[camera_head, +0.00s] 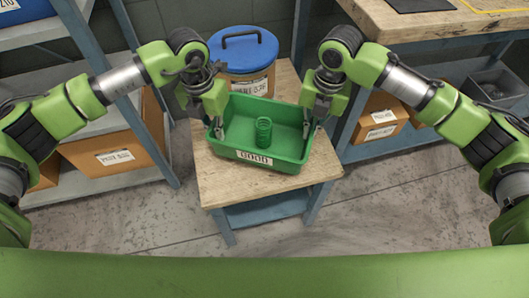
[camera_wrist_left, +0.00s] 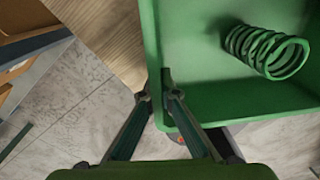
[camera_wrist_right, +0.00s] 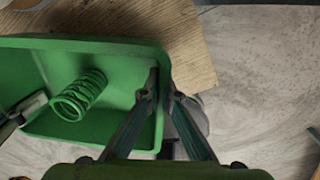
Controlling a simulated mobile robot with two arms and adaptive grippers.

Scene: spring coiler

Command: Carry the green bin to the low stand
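The green bin (camera_head: 292,140) is a shallow open tray with a label on its front and a green coil spring (camera_head: 263,132) inside. It looks level over the wooden top of a low stand (camera_head: 225,185). Bare floor shows just past its front side in the left wrist view, so it appears raised above the top. My left gripper (camera_wrist_left: 157,95) is shut on the bin's left wall, one finger inside and one outside. My right gripper (camera_wrist_right: 158,95) is shut on the right wall the same way. The bin's underside is hidden.
A container with a blue lid (camera_head: 243,50) stands close behind the bin. A shelf with cardboard boxes (camera_head: 115,150) is at the left. A workbench (camera_head: 430,22) with boxes below is at the right. Concrete floor (camera_head: 130,215) is clear in front.

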